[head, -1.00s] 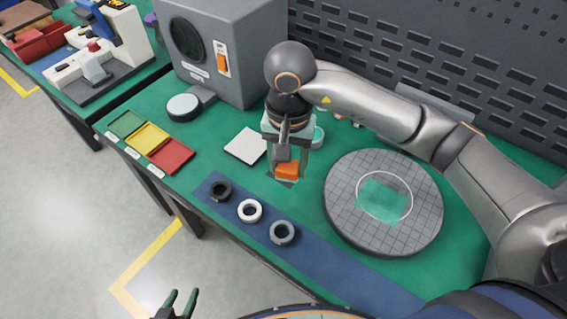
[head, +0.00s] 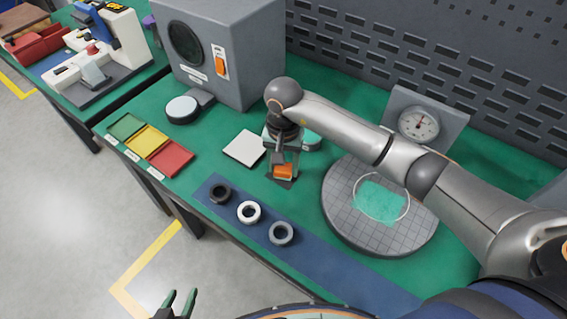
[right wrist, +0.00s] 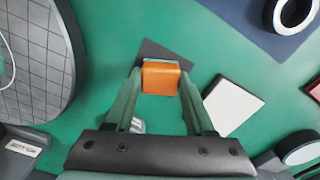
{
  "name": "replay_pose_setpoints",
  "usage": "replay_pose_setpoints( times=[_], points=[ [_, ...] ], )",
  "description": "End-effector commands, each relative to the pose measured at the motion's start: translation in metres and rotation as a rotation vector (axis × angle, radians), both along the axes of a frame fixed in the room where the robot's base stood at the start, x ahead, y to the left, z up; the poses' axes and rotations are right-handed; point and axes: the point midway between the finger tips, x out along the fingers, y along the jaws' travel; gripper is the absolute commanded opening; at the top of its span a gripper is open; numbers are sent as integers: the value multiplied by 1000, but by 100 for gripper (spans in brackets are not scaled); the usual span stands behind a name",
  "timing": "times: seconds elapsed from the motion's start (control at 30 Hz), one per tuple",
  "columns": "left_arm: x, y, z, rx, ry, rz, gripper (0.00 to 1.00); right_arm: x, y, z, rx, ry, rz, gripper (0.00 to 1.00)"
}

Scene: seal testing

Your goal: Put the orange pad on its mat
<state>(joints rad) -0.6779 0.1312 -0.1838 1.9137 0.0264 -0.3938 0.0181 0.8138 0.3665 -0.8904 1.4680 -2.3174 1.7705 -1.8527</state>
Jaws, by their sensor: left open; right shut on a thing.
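The orange pad (head: 283,172) is a small orange block between the fingers of my right gripper (head: 282,165). It also shows in the right wrist view (right wrist: 160,78), gripped on both sides by the green fingers (right wrist: 160,92). A dark grey square mat (right wrist: 160,52) lies on the green bench under and just beyond the pad, partly hidden by it; a bit of this mat shows in the head view (head: 281,184). I cannot tell whether the pad touches the mat. My left gripper (head: 181,300) is open and empty, low over the floor beside the bench.
A white square (head: 244,148) lies left of the right gripper. A round gridded plate (head: 345,222) stands to the right, a dial gauge (head: 418,124) behind it. Three rings, including a white one (head: 249,212), lie on a blue strip (head: 330,266) in front.

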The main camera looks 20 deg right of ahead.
Motion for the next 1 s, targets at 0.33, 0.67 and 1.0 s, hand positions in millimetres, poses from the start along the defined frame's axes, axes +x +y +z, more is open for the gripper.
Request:
replay_pose_setpoints(
  times=[0.33,0.67,1.0],
  points=[
    [-1,0,-4,1,3,0,50,0,0,-3,0,0,0,66],
    [0,0,-4,0,3,-1,50,0,0,-3,0,0,0,84],
    [0,0,-1,0,-2,-1,50,2,-1,25,-1,-6,1,84]
  ],
)
